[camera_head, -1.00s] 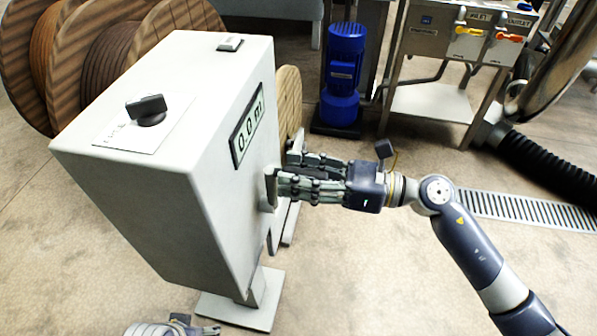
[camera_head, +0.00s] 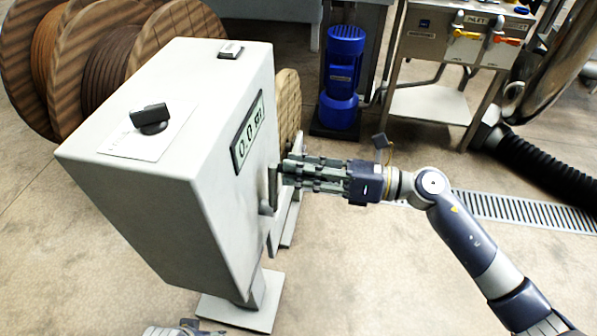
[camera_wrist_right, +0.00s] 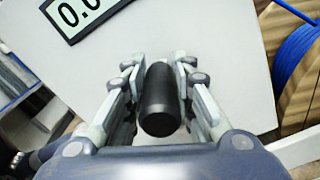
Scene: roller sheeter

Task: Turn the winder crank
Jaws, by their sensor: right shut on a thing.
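The winder is a tall light-grey cabinet (camera_head: 125,185) with a "0.0" display (camera_head: 247,131) on its side panel. Its winder crank (camera_head: 272,192) shows as a dark arm on that panel below the display. My right gripper (camera_head: 284,171) reaches it from the right, and its fingers hide the handle in the head view. In the right wrist view the black cylindrical handle (camera_wrist_right: 159,97) stands between the two fingers of my right gripper (camera_wrist_right: 161,70), which is shut on it. Part of my left gripper (camera_head: 183,329) shows at the bottom edge; its fingers are mostly cut off.
A black knob (camera_head: 150,116) and a small switch (camera_head: 230,50) sit on the cabinet top. Wooden cable reels (camera_head: 95,45) stand behind it. A blue pump (camera_head: 342,75) and a steel bench (camera_head: 430,104) stand at the back. The floor at front right is clear, with a drain grate (camera_head: 520,210).

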